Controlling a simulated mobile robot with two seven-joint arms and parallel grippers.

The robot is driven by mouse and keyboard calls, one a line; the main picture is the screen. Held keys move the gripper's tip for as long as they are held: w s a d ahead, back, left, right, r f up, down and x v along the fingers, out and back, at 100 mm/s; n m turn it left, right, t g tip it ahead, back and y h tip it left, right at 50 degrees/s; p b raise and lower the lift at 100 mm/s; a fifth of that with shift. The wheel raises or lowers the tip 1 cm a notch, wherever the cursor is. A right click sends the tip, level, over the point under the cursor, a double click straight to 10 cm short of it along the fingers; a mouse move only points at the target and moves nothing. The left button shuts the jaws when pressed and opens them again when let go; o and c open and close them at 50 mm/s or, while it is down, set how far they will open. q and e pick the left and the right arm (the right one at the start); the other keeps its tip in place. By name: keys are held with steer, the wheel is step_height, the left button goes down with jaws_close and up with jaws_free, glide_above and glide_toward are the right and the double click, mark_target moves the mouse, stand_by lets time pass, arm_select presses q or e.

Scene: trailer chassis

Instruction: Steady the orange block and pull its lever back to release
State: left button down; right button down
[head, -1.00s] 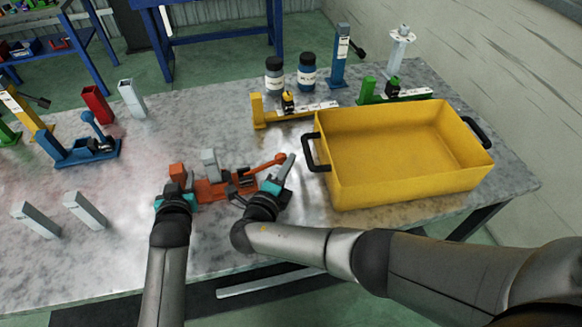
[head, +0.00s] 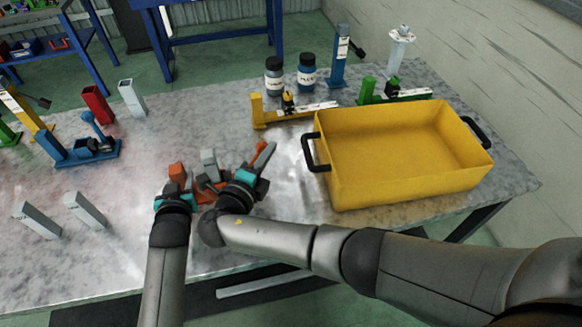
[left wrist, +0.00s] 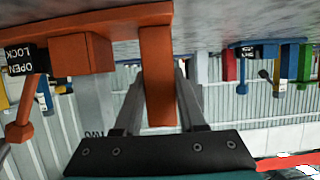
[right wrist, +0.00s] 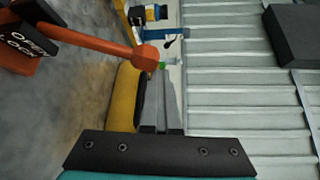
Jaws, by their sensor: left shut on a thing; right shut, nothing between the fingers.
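The orange lever (head: 261,149) is raised at a slant. In the right wrist view the lever's round knob (right wrist: 147,54) shows beside a black OPEN/LOCK label (right wrist: 30,45). My right gripper (head: 262,158) is shut and empty, its fingers close beside the knob; I cannot tell whether they touch.
A yellow bin (head: 400,160) with black handles stands to the right. A grey post (head: 209,160) stands just behind the block. A yellow lever block (head: 290,112) and two jars (head: 307,72) are behind. A blue lever block (head: 80,150) and two grey posts (head: 85,210) are on the left.

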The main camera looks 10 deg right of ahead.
steer(key=shift+s+a+f, duration=0.1)
steer(key=shift+s+a, duration=0.1)
steer(key=shift+a, duration=0.75)
steer(key=shift+a+r, duration=0.1)
steer(key=shift+r, duration=0.5)
step_height(320, 180, up, 10)
steer(key=shift+d+f, duration=0.15)
steer(key=shift+d, duration=0.3)
steer(key=shift+w, duration=0.15)
